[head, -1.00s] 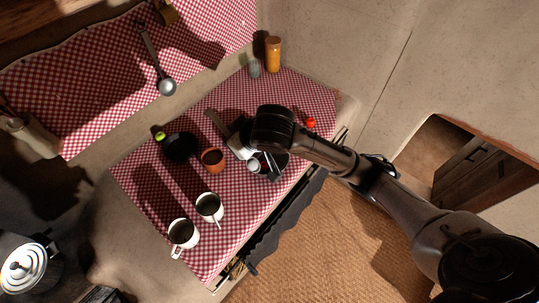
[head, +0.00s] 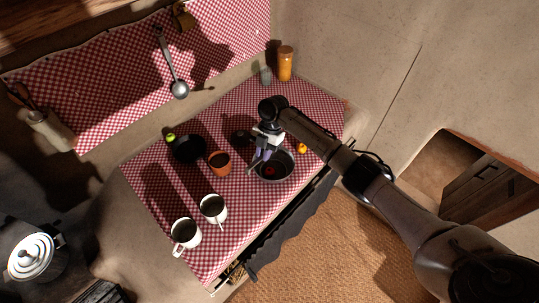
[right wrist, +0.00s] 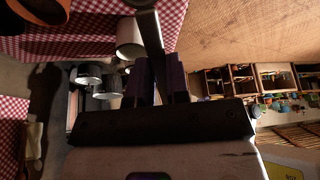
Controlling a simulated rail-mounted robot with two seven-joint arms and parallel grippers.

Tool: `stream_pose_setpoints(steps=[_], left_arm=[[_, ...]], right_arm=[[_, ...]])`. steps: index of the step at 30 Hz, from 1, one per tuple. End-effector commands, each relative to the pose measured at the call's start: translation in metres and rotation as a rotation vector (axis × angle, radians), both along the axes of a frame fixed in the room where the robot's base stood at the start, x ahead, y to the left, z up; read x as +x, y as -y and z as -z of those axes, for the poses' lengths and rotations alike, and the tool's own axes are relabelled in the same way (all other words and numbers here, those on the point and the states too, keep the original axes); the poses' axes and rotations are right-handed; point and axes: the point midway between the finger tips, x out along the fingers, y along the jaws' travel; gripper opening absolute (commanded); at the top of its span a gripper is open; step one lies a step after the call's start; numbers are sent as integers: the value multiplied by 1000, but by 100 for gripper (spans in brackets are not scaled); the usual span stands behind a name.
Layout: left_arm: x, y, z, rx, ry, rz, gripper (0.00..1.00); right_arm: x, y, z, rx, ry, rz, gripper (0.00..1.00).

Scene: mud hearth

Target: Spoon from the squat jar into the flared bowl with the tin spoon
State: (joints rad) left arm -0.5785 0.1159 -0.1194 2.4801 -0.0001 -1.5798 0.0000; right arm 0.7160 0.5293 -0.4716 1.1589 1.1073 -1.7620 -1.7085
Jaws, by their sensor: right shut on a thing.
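My right gripper (head: 262,154) is shut on the tin spoon, over the left rim of a grey round bowl (head: 289,172), likely the flared bowl. A dark red patch shows inside it. In the right wrist view the spoon's flat metal handle (right wrist: 149,28) runs up from between the fingers (right wrist: 157,80); its scoop is out of that view. In the head view the spoon is small and its load cannot be told. A terracotta pot (head: 219,163) with a dark inside, likely the squat jar, stands just left of the gripper. My left gripper is not in view.
A black bowl (head: 187,149) stands left of the terracotta pot, beside a green item (head: 170,137). Two white mugs (head: 213,209) (head: 185,236) stand nearer the front. An orange item (head: 302,148) sits right of the grey bowl. A ladle (head: 178,85) hangs on the wall.

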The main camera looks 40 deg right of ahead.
Motion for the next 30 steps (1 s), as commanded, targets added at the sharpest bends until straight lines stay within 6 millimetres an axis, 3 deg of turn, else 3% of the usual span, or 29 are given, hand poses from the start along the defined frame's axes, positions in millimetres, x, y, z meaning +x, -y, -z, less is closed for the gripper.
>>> stream_pose_setpoints(steps=[10, 28, 30], left_arm=[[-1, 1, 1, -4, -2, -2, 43], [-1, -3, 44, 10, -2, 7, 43], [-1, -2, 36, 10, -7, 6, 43]], right_arm=[[-5, 20, 28, -47, 28, -254, 0], [-5, 21, 78, -49, 31, -271, 0], [-9, 23, 74, -17, 88, -243, 0]])
